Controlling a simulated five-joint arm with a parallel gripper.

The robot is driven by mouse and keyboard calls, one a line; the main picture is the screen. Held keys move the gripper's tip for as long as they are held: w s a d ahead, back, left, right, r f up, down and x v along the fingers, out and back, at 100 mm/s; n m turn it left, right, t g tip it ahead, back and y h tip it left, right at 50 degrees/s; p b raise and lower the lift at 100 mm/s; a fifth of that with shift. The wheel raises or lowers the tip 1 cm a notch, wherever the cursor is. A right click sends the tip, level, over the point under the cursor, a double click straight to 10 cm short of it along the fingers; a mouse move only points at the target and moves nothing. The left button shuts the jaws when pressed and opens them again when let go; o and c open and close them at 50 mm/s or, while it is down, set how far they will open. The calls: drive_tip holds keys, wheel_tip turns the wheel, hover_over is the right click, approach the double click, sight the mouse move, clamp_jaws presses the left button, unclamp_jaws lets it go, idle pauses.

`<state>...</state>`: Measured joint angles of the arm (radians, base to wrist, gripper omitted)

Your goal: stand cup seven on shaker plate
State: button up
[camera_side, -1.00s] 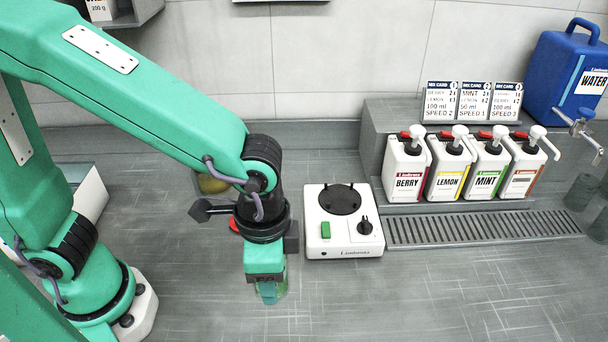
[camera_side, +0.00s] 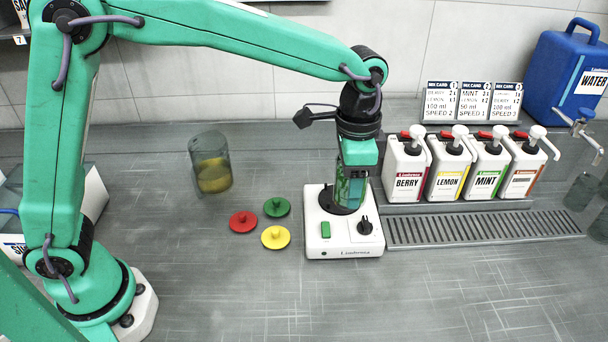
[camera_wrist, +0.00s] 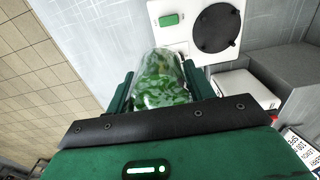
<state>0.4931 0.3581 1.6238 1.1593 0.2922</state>
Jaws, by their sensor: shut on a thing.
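A clear cup with green leafy bits inside (camera_side: 343,188) is held upright in my gripper (camera_side: 354,190). The cup also shows between the two green fingers in the wrist view (camera_wrist: 160,85). The shaker is a white box with a round black plate (camera_side: 326,201), a green switch and a black knob. In the side view the cup overlaps the plate; in the wrist view the plate (camera_wrist: 217,27) lies apart from the cup, up and to the right. I cannot tell the height of the cup's base. No number on the cup is readable.
A glass with yellow-brown contents (camera_side: 212,172) stands left of the shaker. Red (camera_side: 243,222), green (camera_side: 277,207) and yellow (camera_side: 275,238) lids lie nearby. Pump bottles (camera_side: 405,172) stand to the right behind a drain grate (camera_side: 480,228). The front of the counter is clear.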

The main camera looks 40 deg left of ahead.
drive_tip(key=shift+w, duration=0.2)
drive_tip(key=shift+a, duration=0.1)
approach(341, 215)
drive_tip(key=w+a, duration=0.3)
drive_tip(key=shift+w+a+f, duration=0.1)
drive_tip(key=shift+w+f, duration=0.2)
drive_tip(key=shift+w, duration=0.05)
drive_tip(key=shift+f, duration=2.05)
drive_tip(key=shift+f, duration=0.15)
drive_tip(key=o, duration=1)
drive_tip(key=shift+c, duration=0.2)
